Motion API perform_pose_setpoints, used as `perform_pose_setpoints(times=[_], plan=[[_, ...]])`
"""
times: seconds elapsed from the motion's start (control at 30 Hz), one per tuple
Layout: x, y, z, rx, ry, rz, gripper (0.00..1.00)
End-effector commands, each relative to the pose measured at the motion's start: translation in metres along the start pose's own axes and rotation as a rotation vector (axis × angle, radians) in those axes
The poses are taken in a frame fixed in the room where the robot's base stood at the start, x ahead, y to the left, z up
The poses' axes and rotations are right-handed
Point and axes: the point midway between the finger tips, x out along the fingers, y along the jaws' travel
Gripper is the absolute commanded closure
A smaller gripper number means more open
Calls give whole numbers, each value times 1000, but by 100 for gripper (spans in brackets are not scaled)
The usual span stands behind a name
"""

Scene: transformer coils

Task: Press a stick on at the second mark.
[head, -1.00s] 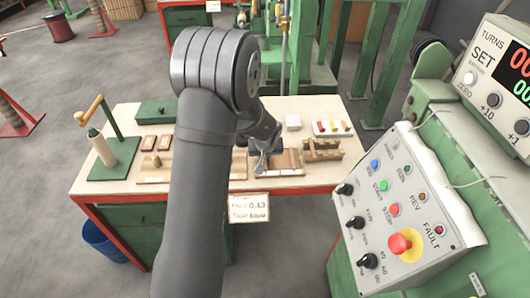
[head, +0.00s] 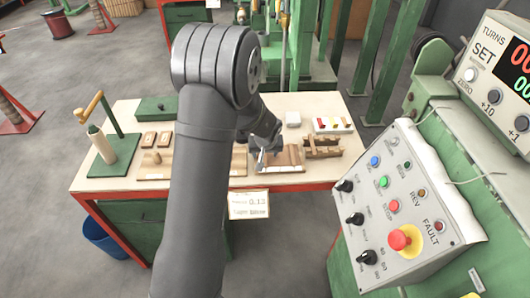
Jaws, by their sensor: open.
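My gripper (head: 264,158) is open at the front middle of the bench, low over the left part of a small pale board (head: 290,168). Brown wooden strips (head: 292,154) lie on this board, just right of my gripper. I cannot tell whether the fingers touch anything, and no stick shows clearly between them. A brown wooden rack (head: 323,147) with upright parts stands right of the board. The marks are too small to make out. My arm hides part of the bench to the left of the gripper.
A longer wooden board (head: 155,173) lies at left, partly behind my arm. A green stand with a spool (head: 103,147), a green box (head: 156,107) and a tray of coloured pieces (head: 333,125) stand on the bench. A control panel (head: 400,210) rises at right.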

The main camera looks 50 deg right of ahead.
Motion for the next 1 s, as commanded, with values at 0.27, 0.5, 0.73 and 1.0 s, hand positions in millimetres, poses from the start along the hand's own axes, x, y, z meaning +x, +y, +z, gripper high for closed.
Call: perform_pose_setpoints(times=[0.27, 0.5, 0.73, 1.0], plan=[[-4, 0, -2, 0, 1, 0, 44], [-16, 0, -7, -1, 1, 1, 44], [-26, 0, -11, 0, 2, 0, 44], [-33, 0, -14, 0, 0, 0, 44]])
